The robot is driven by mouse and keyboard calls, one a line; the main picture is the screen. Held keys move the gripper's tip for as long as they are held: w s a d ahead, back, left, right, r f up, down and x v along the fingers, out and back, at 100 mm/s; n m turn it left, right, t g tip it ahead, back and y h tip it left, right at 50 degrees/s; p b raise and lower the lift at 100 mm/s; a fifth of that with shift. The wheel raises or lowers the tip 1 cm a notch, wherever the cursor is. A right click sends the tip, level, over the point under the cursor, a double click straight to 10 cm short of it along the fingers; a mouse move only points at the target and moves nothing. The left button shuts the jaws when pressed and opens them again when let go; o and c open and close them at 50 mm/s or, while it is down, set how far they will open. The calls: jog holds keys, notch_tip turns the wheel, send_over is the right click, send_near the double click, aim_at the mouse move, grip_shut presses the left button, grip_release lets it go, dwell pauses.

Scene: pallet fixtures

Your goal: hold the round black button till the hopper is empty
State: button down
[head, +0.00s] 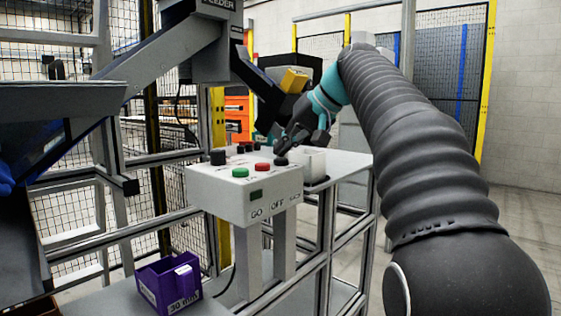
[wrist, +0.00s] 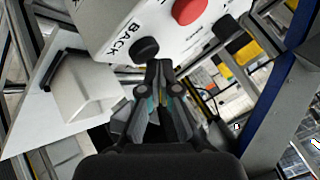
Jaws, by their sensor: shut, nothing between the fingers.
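A pale control box (head: 225,200) carries several round buttons: a green one (head: 240,173), a red one (head: 263,167) and black ones, including one near its right edge (head: 281,162). In the wrist view, a round black button (wrist: 145,48) sits beside the word BACK, with a red button (wrist: 188,11) next to it. My gripper (wrist: 160,66) is shut and empty, its tips close beside that black button; I cannot tell whether they touch it. It also shows above the box's right end in the head view (head: 292,145). A feeder (head: 213,50) stands above; no hopper contents are visible.
A purple bin (head: 150,283) stands low in front of the box. A white block-like object (head: 313,162) is close right of the box, on a pale tabletop (head: 345,162). A sloping chute (head: 165,50) and metal frames crowd the left. Yellow-posted mesh fencing (head: 486,80) stands behind.

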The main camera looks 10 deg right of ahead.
aim_at(284, 159)
jog(key=shift+f, duration=0.45)
dwell(5.2)
jog(key=shift+r, duration=0.1)
dwell(1.0)
jog(key=shift+r+p, duration=0.75)
jog(key=shift+r, duration=0.05)
notch_tip(284, 159, up, 3)
jog(key=p, duration=0.3)
jog(key=shift+r, duration=1)
